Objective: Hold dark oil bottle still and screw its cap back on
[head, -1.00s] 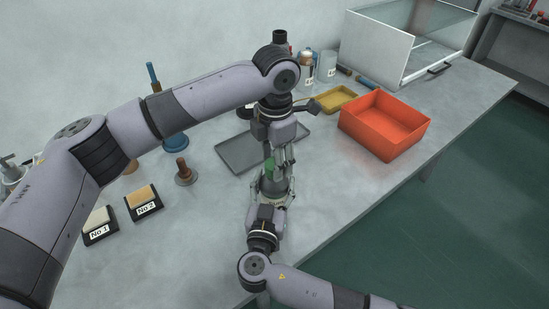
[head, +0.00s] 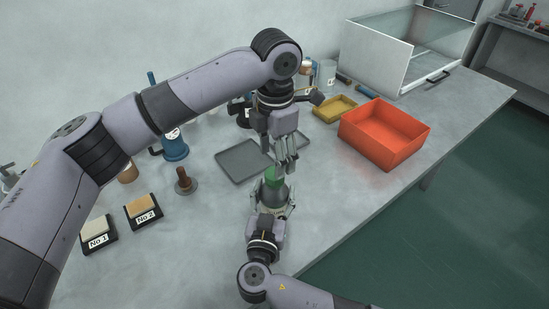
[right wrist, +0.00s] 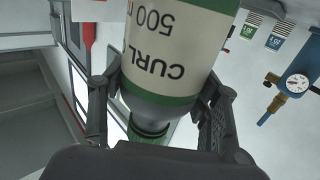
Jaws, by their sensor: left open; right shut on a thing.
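A dark bottle (head: 273,194) stands upright near the front edge of the bench, with a green cap (head: 271,175) at its neck. In the right wrist view the bottle (right wrist: 172,50) shows a pale label with upside-down lettering and green bands; its neck points down in the picture. Whether the cap is fully tightened I cannot tell. My right gripper (head: 272,207) is shut around the bottle's body, and its fingers flank it in the right wrist view (right wrist: 160,95). My left gripper (head: 288,166) is open and empty, pointing down just above and right of the cap.
A grey tray (head: 236,168) lies behind the bottle. An orange bin (head: 385,133) and a yellow tray (head: 334,110) stand to the right. Stands marked No 1 (head: 97,233) and No 2 (head: 144,211) are at left. Bench right of the bottle is clear.

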